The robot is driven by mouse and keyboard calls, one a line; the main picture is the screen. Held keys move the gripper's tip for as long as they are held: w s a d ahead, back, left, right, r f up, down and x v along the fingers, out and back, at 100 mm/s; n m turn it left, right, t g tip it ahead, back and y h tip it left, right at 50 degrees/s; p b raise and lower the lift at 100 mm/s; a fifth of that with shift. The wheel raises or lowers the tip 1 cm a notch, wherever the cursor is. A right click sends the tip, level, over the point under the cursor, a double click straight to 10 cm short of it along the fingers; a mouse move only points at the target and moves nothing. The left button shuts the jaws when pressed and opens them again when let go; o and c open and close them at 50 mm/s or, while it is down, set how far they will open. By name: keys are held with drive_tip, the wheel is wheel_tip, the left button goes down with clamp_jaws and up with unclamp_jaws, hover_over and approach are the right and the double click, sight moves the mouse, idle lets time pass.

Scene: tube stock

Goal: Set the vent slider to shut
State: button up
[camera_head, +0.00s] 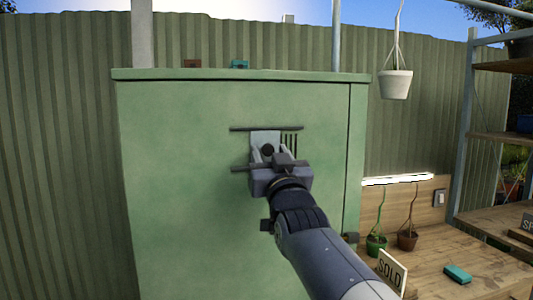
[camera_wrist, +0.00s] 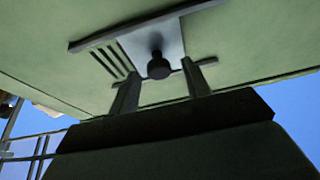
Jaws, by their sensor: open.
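The vent slider is a pale grey plate (camera_head: 262,135) with a dark round knob (camera_head: 267,150), set between two dark rails on the green cabinet front. The plate sits toward the left of the rails, and dark vent slots (camera_head: 290,142) show uncovered to its right. In the wrist view the plate (camera_wrist: 185,40), knob (camera_wrist: 158,66) and slots (camera_wrist: 110,62) show again, the slots at left. My gripper (camera_head: 270,156) is open in front of the vent. Its fingertips (camera_wrist: 161,82) stand apart, to either side of the knob, with visible gaps; whether they reach level with it I cannot tell.
The green cabinet (camera_head: 185,180) fills the middle. At right, a wooden bench (camera_head: 450,250) holds potted plants, a SOLD sign (camera_head: 391,270) and a teal block (camera_head: 457,274). A white pot (camera_head: 396,84) hangs beside the cabinet. The cabinet front left of my arm is clear.

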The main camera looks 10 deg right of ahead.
drive_tip(key=shift+c, duration=0.4)
clamp_jaws()
